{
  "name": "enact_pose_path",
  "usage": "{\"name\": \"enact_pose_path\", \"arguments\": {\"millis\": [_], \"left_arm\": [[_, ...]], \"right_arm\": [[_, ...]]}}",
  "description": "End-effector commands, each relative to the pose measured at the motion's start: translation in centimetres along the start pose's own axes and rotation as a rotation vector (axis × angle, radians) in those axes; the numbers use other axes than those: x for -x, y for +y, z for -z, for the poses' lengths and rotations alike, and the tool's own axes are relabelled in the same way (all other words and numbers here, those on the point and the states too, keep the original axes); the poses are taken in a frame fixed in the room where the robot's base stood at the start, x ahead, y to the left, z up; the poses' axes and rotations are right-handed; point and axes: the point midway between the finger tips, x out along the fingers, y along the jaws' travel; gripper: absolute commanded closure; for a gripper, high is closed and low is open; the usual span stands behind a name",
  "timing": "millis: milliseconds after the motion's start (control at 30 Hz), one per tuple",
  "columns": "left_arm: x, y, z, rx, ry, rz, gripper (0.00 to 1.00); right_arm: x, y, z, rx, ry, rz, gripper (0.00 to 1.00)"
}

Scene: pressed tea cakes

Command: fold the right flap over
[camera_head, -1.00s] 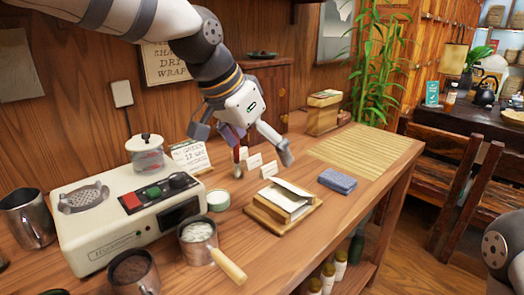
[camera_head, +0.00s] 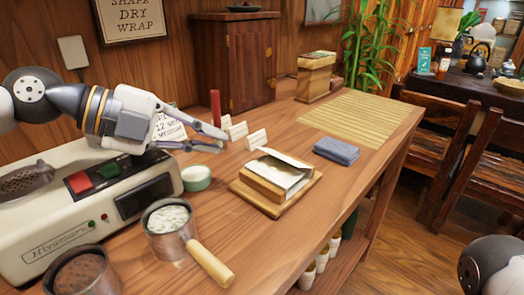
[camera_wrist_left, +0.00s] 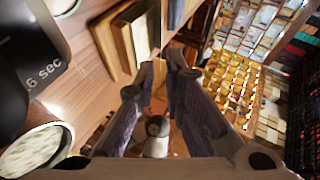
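A wooden block with white wrapping paper (camera_head: 285,172) sits on a wooden board (camera_head: 265,206) on the table. One paper flap slopes down on its right side. The block and paper also show at the top left in the wrist view (camera_wrist_left: 139,38). My left gripper (camera_head: 223,141) is left of and behind the board, pointing right near the small cards, clear of the paper. In the wrist view its fingers (camera_wrist_left: 164,70) are apart with a narrow gap and nothing held between them. My right gripper is out of view.
A blue-grey folded cloth (camera_head: 337,150) lies right of the board, before a bamboo mat (camera_head: 360,121). Small white cards (camera_head: 238,131) stand behind the board. A handled pot (camera_head: 168,232), a round tin (camera_head: 196,178) and a timer machine (camera_head: 80,215) occupy the left.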

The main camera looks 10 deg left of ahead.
Motion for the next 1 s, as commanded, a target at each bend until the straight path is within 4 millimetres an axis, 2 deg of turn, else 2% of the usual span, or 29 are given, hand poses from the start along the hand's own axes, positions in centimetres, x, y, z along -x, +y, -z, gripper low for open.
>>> {"name": "enact_pose_path", "arguments": {"millis": [300, 500, 833, 900, 1000], "left_arm": [[-7.7, 0.2, 0.0, -0.006, 0.001, -0.006, 0.9], [-10.9, 0.0, -0.1, -0.007, -0.002, -0.001, 0.9], [-11.6, -0.1, -0.1, -0.008, -0.003, 0.001, 0.9], [-11.6, -0.1, -0.1, -0.008, -0.003, 0.001, 1.0], [-11.6, -0.1, -0.1, -0.008, -0.003, 0.001, 1.0]], "right_arm": [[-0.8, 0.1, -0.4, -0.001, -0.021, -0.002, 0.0], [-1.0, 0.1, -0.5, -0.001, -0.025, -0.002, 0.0], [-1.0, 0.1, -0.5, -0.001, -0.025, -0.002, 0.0], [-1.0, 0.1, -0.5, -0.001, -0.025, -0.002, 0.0], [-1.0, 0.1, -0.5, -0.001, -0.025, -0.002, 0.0]]}}
